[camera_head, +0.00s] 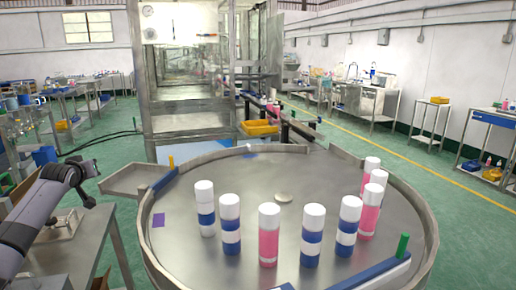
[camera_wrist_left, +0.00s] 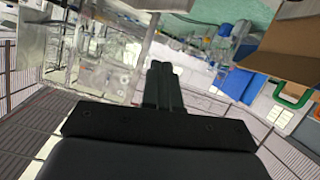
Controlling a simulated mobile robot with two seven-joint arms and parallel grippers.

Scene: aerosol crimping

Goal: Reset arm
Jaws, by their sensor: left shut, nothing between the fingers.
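My left arm reaches in from the left in the head view, with its gripper (camera_head: 88,170) above the side table left of the round table. The left wrist view shows the gripper's fingers (camera_wrist_left: 162,75) together, with nothing between them. The round steel table (camera_head: 265,185) holds several aerosol cans, among them a blue-and-white can (camera_head: 230,225) and a pink can with a white cap (camera_head: 269,236). The left gripper is well apart from the cans. My right gripper is in neither view.
A steel side table (camera_head: 85,240) with a small fixture lies under my left arm. A curved rim runs round the round table, with a blue guide bar (camera_head: 365,275) at the front right. A large steel-framed machine (camera_head: 185,120) stands behind. Green floor is open at the right.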

